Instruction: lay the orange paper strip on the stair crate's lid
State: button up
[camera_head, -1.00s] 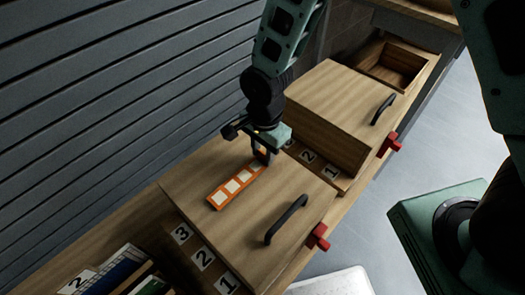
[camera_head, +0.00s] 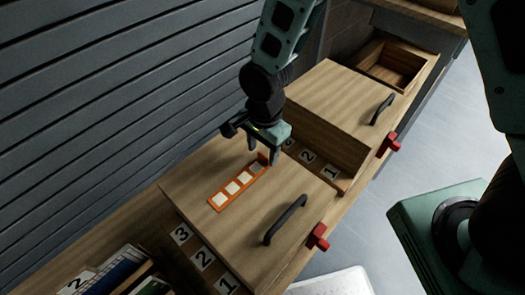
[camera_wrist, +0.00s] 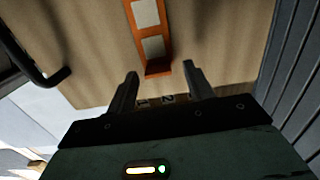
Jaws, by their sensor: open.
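The orange paper strip (camera_head: 238,185) with pale squares lies flat on the wooden lid (camera_head: 225,222) of the nearer crate, and an orange tab stands up at its far end. My gripper (camera_head: 263,157) is open at that tab end, just above the lid. In the wrist view the strip (camera_wrist: 149,35) runs up from between the parted fingers of my gripper (camera_wrist: 160,85), with its tab end (camera_wrist: 158,67) just beyond the fingertips. The fingers do not touch it there. The lid also fills most of the wrist view (camera_wrist: 90,40).
The lid has a dark handle (camera_head: 286,220), and a red latch (camera_head: 317,237) sits at the crate's front. Numbered steps (camera_head: 203,258) show beside it. A second lidded crate (camera_head: 335,100) and an open wooden box (camera_head: 395,68) stand beyond. A slatted wall (camera_head: 90,90) runs along the left.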

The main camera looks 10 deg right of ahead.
notch_tip(320, 180, up, 10)
jog(key=s+d+r+n, duration=0.2)
jog(key=s+r+n, duration=0.2)
jog(key=s+n, duration=0.4)
jog(key=s+d+r+n, duration=0.3)
jog(key=s+r+n, duration=0.1)
jog(key=s+n, duration=0.4)
jog(key=n, duration=0.2)
jog(key=shift+r+n, duration=0.2)
jog(key=shift+n, duration=0.2)
jog(key=shift+a+r+p, duration=0.1)
jog(key=shift+r+p, duration=0.65)
jog(key=shift+r, duration=0.1)
